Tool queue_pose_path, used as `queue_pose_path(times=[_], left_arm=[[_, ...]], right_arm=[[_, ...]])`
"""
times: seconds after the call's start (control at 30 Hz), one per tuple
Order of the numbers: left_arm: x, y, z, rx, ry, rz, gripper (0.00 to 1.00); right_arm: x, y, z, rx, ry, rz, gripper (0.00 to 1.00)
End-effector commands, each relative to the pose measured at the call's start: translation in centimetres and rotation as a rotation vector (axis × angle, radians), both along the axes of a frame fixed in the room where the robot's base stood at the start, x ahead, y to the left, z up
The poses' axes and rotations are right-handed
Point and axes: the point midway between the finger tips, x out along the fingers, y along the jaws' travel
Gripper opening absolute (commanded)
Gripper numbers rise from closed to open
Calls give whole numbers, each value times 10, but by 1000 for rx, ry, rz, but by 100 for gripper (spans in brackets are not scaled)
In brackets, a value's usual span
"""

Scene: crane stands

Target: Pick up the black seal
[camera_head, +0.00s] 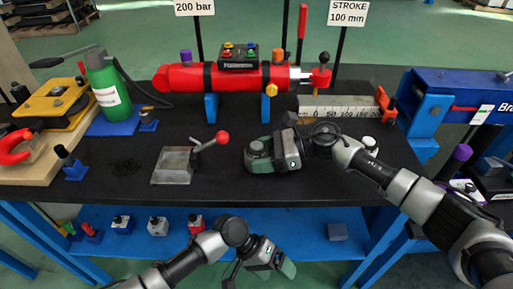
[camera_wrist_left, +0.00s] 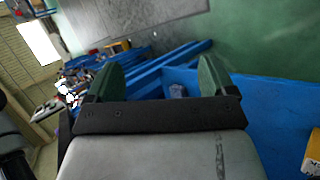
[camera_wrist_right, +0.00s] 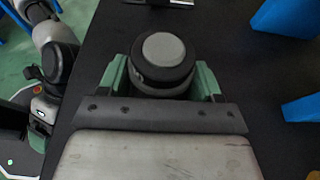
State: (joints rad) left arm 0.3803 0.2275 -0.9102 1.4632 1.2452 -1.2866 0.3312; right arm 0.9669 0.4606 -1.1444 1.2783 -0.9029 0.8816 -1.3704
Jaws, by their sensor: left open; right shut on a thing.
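My right gripper (camera_head: 262,160) is over the middle of the black worktop, shut on a round black part (camera_wrist_right: 163,78) with a grey disc on top. This part also shows in the head view (camera_head: 257,146). I cannot tell whether it is the black seal or a part carrying it. Its underside is hidden, so contact with the worktop is unclear. My left gripper (camera_head: 275,265) is open and empty in front of the blue lower shelf (camera_head: 300,225). Its two green fingers (camera_wrist_left: 163,82) stand apart in the left wrist view.
A red cylinder (camera_head: 190,77) on blue supports lies at the back. A grey vice-like block with a red-knobbed lever (camera_head: 172,165) is left of the right gripper. A ruler block (camera_head: 340,107) is behind.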

Motion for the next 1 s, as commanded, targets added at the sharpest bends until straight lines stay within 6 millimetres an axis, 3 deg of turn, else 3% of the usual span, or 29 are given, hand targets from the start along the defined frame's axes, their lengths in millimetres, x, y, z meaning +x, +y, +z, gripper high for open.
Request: queue_pose_path(times=[0.03,0.17,0.27,0.37,0.43,0.6,0.7,0.8,1.0], left_arm=[[-13,-7,31,-19,34,-109,85],[-52,-8,104,-24,134,-362,85],[-47,-9,155,-16,108,-426,85],[-4,-9,196,-31,-57,-416,85],[41,0,220,-37,-235,-439,85],[125,36,270,2,-599,-583,85],[162,59,302,42,-761,-676,85],[186,79,324,77,-867,-763,85],[206,101,346,114,-957,-869,85]], right_arm=[[0,0,-1,-1,1,0,44],[0,0,-1,-1,1,0,44],[0,0,-1,-1,1,0,44],[0,0,-1,-1,1,0,44],[0,0,-1,-1,1,0,44],[0,0,-1,-1,1,0,44],[0,0,-1,-1,1,0,44],[0,0,-1,-1,1,0,44],[0,0,-1,-1,1,1,44]])
